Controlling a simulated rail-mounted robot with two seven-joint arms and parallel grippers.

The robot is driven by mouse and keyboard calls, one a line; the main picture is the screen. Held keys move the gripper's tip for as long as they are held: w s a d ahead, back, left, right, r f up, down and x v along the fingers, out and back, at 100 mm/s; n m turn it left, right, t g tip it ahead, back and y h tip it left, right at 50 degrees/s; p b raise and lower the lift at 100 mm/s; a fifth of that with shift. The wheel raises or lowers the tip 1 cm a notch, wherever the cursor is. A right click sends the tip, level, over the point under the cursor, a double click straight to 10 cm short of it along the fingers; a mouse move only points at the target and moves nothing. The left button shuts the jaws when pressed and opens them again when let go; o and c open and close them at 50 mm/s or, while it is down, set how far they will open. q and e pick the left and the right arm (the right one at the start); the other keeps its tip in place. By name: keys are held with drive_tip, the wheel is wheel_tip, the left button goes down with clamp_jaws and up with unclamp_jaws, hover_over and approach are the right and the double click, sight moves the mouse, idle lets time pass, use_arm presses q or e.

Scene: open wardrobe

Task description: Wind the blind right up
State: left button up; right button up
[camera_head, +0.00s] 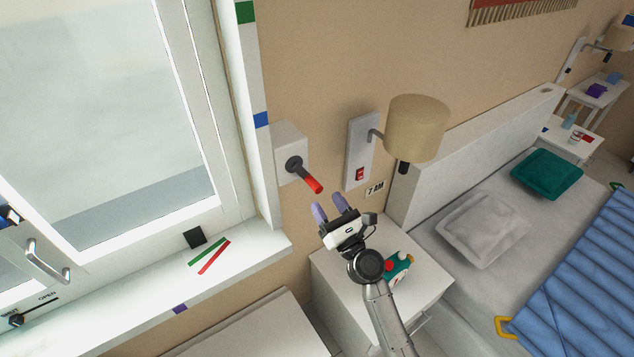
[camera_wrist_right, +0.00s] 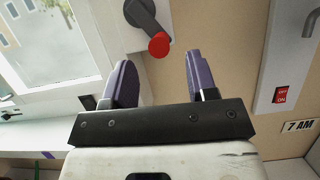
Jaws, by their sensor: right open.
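A crank with a dark grey hub and arm (camera_head: 297,167) and a red knob (camera_head: 314,186) sits on a white wall box (camera_head: 286,139) right of the window. Its arm slants down to the right. My right gripper (camera_head: 328,207), with purple fingers, is open and empty, just below and right of the red knob. In the right wrist view the red knob (camera_wrist_right: 159,45) shows beyond the gap between the fingertips (camera_wrist_right: 157,68), apart from both. No blind fabric is plainly visible across the window pane (camera_head: 95,110). My left gripper is not in view.
A wall lamp (camera_head: 416,127) with a red-switched panel (camera_head: 359,150) is right of the crank. A bedside cabinet (camera_head: 335,270) bearing a teal-and-red object (camera_head: 397,268) is below my gripper. The window sill (camera_head: 130,280) holds flat green and red strips. The bed stands right.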

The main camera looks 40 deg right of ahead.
sight(319, 191)
drive_tip(key=shift+p+x, duration=0.35)
drive_tip(key=shift+x, duration=2.4)
drive_tip(key=c, duration=0.9)
